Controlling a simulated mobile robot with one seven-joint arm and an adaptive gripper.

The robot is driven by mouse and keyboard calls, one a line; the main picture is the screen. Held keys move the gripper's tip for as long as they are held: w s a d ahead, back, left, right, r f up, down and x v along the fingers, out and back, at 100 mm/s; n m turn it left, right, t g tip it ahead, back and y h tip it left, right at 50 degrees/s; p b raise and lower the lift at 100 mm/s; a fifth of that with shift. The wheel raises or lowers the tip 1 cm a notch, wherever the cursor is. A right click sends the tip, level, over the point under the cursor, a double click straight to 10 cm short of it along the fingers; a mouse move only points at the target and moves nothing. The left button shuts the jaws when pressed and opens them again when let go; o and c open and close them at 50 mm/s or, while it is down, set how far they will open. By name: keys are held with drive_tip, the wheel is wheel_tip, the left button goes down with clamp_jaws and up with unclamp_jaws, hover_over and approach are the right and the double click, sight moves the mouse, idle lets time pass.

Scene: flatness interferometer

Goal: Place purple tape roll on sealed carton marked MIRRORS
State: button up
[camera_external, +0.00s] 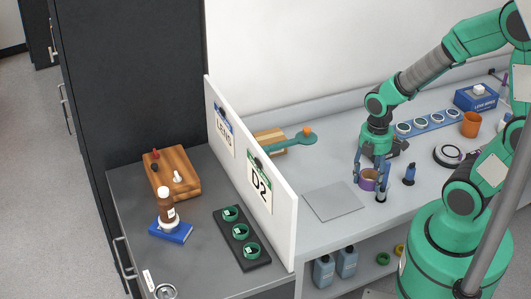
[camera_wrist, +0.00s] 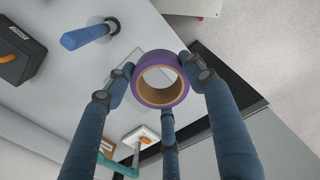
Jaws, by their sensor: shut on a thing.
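The purple tape roll (camera_external: 367,185) is between the fingers of my gripper (camera_external: 370,182) over the right-hand bench. In the wrist view the roll (camera_wrist: 158,57) shows its tan core, with blue fingers of my gripper (camera_wrist: 160,88) closed around its outside. I cannot tell whether the roll is clear of the bench top. No carton with a readable MIRRORS mark shows. A tan box (camera_external: 268,139) stands behind the white divider, partly hidden; no marking on it is readable.
The white divider (camera_external: 283,212) stands left of the bench. A flat grey plate (camera_external: 333,201) lies left of my gripper, and a blue-handled tool (camera_external: 409,174) stands close right. A green long-handled thing (camera_external: 290,142) lies by the tan box. An orange cup (camera_external: 471,124) stands farther right.

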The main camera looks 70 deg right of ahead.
drive_tip(key=shift+w+d+r+p, duration=0.2)
drive_tip(key=shift+w+r, duration=0.25)
drive_tip(key=shift+r, duration=0.9)
drive_tip(key=shift+w+d+r+p, duration=0.2)
drive_tip(key=shift+w+r, duration=0.2)
drive_tip(key=shift+r, duration=1)
drive_tip(key=shift+w+d+r+p, duration=0.15)
drive_tip(key=shift+w+r, duration=0.3)
drive_tip(key=shift+r, duration=0.9)
drive_tip(key=w+d+r+p, duration=0.2)
drive_tip(key=w+d, duration=0.2)
drive_tip(key=w, duration=0.3)
drive_tip(key=w+d+r+p, duration=0.2)
drive_tip(key=w+d, duration=0.1)
drive_tip(key=w, duration=0.4)
drive_tip(key=p, duration=0.9)
hover_over(270, 137)
wheel_tip(270, 137, down, 10)
drive_tip(key=shift+w+f, duration=0.15)
drive_tip(key=shift+f, duration=0.1)
drive_tip(key=shift+d, duration=0.1)
drive_tip(key=shift+f+p, duration=0.4)
drive_tip(key=shift+f, duration=2.7)
